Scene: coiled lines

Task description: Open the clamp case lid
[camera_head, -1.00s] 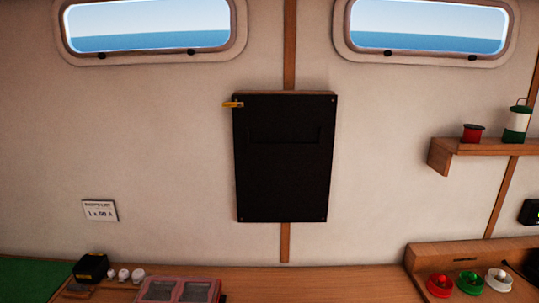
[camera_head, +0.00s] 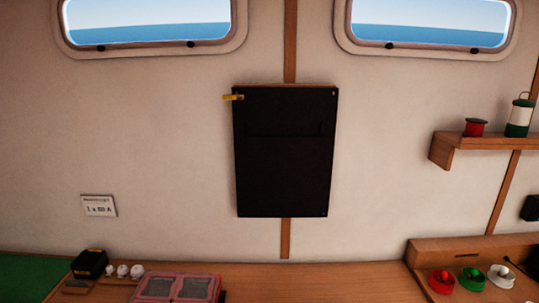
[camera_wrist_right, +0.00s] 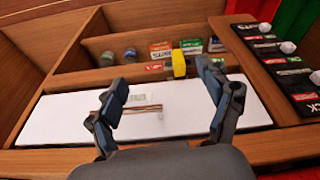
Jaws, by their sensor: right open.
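A red-rimmed case with two clear panels (camera_head: 178,288), which looks like the clamp case, lies on the bench at the bottom edge of the head view. Its lid looks shut, and its near side is cut off by the frame. My right gripper (camera_wrist_right: 161,78) is open and empty in the right wrist view. It is above a white panel (camera_wrist_right: 65,118) in a wooden compartment, with thin copper-coloured strips (camera_wrist_right: 140,109) seen between its fingers. The case cannot be made out in that view. Neither gripper shows in the head view.
A black board (camera_head: 285,165) hangs on the wall. A black-and-yellow box (camera_head: 90,263) and small white pieces (camera_head: 123,270) stand left of the case. Coloured spools (camera_head: 441,281) sit at right. Wooden dividers (camera_wrist_right: 90,78), small boxes (camera_wrist_right: 160,49) and a yellow item (camera_wrist_right: 179,64) lie beyond my right gripper.

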